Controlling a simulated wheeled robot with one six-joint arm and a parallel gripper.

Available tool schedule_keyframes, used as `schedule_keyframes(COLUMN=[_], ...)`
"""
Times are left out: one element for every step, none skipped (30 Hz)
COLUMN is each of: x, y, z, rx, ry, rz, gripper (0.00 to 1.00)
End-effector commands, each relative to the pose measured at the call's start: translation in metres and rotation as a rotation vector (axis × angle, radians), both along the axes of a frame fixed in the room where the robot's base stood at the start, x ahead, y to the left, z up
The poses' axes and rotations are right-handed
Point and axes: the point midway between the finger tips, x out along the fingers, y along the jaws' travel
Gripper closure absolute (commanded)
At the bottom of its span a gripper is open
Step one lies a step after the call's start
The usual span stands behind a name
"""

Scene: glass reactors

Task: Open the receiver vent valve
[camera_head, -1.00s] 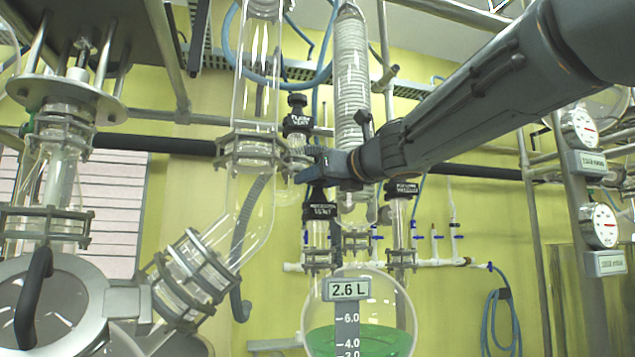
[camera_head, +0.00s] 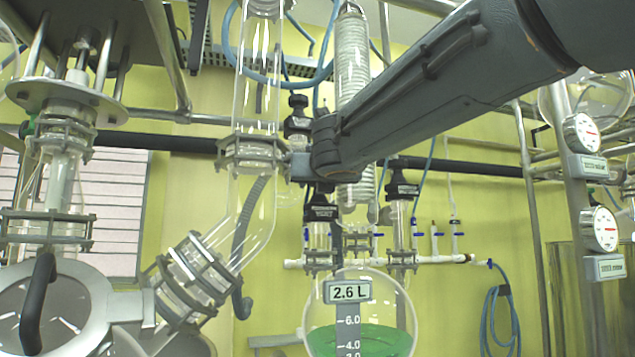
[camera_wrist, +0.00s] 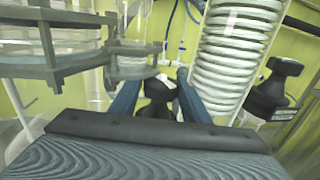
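In the wrist view my gripper (camera_wrist: 158,77) is open, its two blue fingers standing apart on either side of a black valve knob (camera_wrist: 158,91). Small gaps seem to show beside the knob; I cannot tell if either finger touches it. In the head view my forearm hides most of the gripper. Black-topped valves there are an upper one (camera_head: 298,108) left of the coil, one above the receiver flask (camera_head: 320,208), and one to its right (camera_head: 403,191). Their labels are too blurred to read surely, so I cannot tell which knob is between the fingers.
The round receiver flask (camera_head: 360,310) holds green liquid. A glass column (camera_head: 257,90) with a clamped flange (camera_head: 250,153) stands close left of the gripper. A glass coil condenser (camera_wrist: 228,62) and another labelled black valve (camera_wrist: 272,88) are close right. Gauges (camera_head: 584,133) stand far right.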

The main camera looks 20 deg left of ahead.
Motion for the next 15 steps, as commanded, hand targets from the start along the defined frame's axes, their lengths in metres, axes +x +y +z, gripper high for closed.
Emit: schedule_keyframes(x=[-0.0002, -0.0002, -0.0002, -0.0002, -0.0002, -0.0002, 0.0, 0.0002, 0.0009, 0.0013, 0.0015, 0.0012, 0.0009, 0.0007, 0.0014], y=[-0.0017, -0.0019, -0.002, -0.002, -0.002, -0.002, -0.0022, -0.0024, -0.0032, -0.0035, -0.0037, -0.0032, -0.0035, -0.0032, -0.0031], z=[0.0029, 0.0029, 0.0029, 0.0029, 0.0029, 0.0028, 0.0028, 0.0027, 0.0024, 0.0022, 0.002, 0.0019, 0.0019, 0.0018, 0.0019], rx=[0.003, 0.003, 0.003, 0.003, 0.003, 0.003, 0.003, 0.002, 0.002, 0.002, 0.002, 0.002, 0.003, 0.003, 0.002], ry=[-0.003, -0.003, -0.003, -0.003, -0.003, -0.003, -0.003, -0.003, -0.003, -0.003, -0.003, -0.003, -0.004, -0.004, -0.003], rz=[-0.001, -0.001, -0.001, -0.001, -0.001, 0.0, 0.003, 0.009, 0.022, 0.038, 0.057, 0.086, 0.109, 0.131, 0.161], gripper=[0.71, 0.76, 0.81, 0.81, 0.81, 0.81, 0.81, 0.81, 0.81, 0.81, 0.81, 0.81, 0.81, 0.81, 0.81])
